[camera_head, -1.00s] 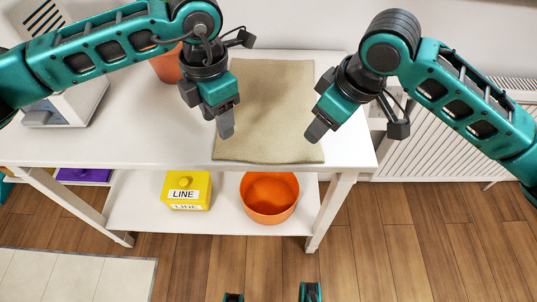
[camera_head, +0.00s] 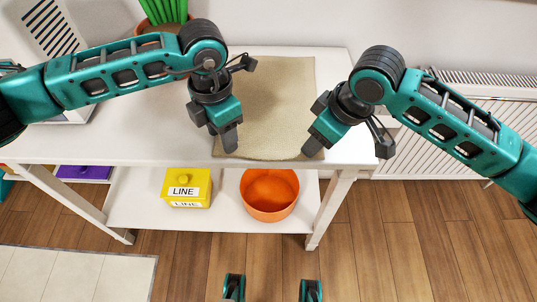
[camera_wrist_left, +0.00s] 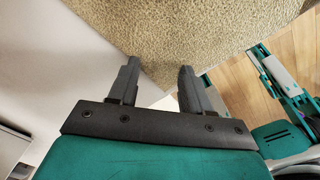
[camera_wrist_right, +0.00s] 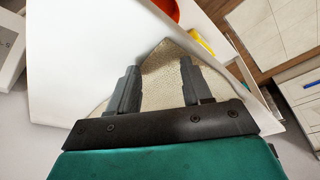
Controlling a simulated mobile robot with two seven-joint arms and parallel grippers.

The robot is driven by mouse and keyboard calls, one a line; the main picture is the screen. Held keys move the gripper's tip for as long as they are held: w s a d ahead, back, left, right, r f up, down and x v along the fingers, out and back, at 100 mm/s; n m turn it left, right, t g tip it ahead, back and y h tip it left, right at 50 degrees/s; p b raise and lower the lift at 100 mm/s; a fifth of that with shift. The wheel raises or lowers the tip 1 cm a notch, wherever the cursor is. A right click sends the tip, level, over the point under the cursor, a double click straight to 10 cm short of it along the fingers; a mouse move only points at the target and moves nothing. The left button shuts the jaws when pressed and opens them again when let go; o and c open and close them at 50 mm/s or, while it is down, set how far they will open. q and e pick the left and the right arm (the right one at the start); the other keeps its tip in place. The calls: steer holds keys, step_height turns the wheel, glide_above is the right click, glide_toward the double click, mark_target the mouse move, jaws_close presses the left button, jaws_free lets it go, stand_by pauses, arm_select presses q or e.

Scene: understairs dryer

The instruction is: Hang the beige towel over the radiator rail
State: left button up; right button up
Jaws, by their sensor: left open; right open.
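The beige towel (camera_head: 275,105) lies flat on the white table, its near edge close to the table's front edge. My left gripper (camera_head: 230,148) is open at the towel's near left corner. In the left wrist view the towel (camera_wrist_left: 190,35) fills the top, with its corner between the open fingers (camera_wrist_left: 157,85). My right gripper (camera_head: 314,150) is open at the near right corner. In the right wrist view a towel corner (camera_wrist_right: 160,85) shows between the open fingers. The radiator (camera_head: 450,150) stands against the wall at the right, partly hidden by my right arm.
The white table (camera_head: 130,135) carries a plant pot (camera_head: 150,27) and a white appliance (camera_head: 45,30) at the left. A yellow box (camera_head: 187,186) and an orange bowl (camera_head: 269,195) stand on its lower shelf. The wooden floor (camera_head: 400,230) in front of the radiator is clear.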

arm_select(q)
steer(key=shift+f, duration=0.1)
steer(key=shift+c, duration=0.3)
arm_select(e)
steer(key=shift+f, duration=0.1)
steer(key=shift+c, duration=0.2)
arm_select(q)
steer(key=shift+a+f, duration=0.1)
steer(key=shift+a, duration=0.05)
jaws_close()
arm_select(e)
steer(key=shift+d+f, duration=0.1)
steer(key=shift+d, duration=0.05)
jaws_close()
